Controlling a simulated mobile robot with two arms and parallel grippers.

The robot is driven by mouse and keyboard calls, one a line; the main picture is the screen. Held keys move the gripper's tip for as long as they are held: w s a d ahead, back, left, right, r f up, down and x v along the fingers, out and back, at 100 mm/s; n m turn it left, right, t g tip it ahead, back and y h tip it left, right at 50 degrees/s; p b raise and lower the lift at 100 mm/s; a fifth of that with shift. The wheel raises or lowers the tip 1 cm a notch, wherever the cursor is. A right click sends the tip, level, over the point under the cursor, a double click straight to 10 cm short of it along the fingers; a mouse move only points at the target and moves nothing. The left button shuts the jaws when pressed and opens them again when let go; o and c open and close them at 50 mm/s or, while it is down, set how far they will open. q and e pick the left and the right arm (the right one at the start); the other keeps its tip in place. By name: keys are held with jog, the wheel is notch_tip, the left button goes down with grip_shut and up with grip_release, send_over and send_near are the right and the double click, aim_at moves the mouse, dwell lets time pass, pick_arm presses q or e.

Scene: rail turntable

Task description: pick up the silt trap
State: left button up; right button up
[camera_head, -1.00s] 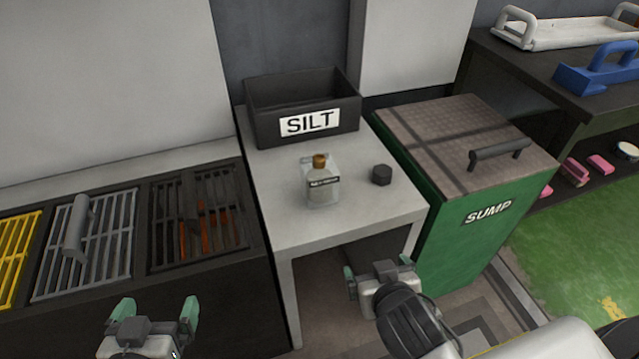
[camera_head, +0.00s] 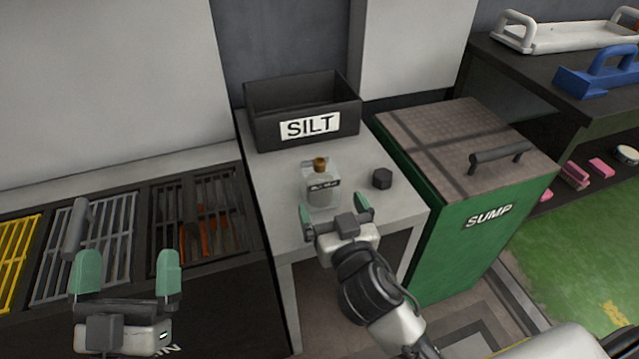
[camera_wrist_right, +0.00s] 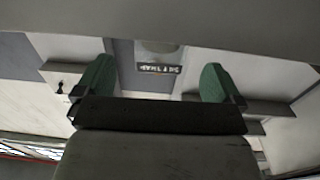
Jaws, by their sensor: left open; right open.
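The silt trap (camera_head: 319,184) is a clear, squarish bottle with a brown stopper and a dark label. It stands upright on the small grey table (camera_head: 395,208). My right gripper (camera_head: 334,208) is open and empty at the table's front edge, just in front of the bottle and apart from it as far as I can tell. My left gripper (camera_head: 128,272) is open and empty in front of the grates at the left.
A black open box marked SILT (camera_head: 310,128) stands behind the bottle. A dark, many-sided knob or cap (camera_head: 382,178) lies to its right. The green SUMP bin (camera_head: 483,216) with a handled lid is beside the table. Slotted grates (camera_head: 88,245) lie at the left.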

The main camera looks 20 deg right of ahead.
aim_at(325, 192)
jog(key=shift+w+b, duration=0.55)
jog(key=shift+w, duration=2.2)
pick_arm(q)
jog(key=s+r+t+h, duration=0.1)
jog(key=s+r+t, duration=0.1)
jog(key=shift+s+a+r+t, duration=0.1)
jog(key=shift+s+r+t, duration=0.05)
jog(key=shift+t, duration=0.25)
pick_arm(e)
jog(key=shift+c, duration=0.3)
jog(key=c, duration=1.1)
jog(key=shift+c, duration=0.2)
jog(key=shift+s+r, duration=0.1)
jog(key=shift+r, duration=0.05)
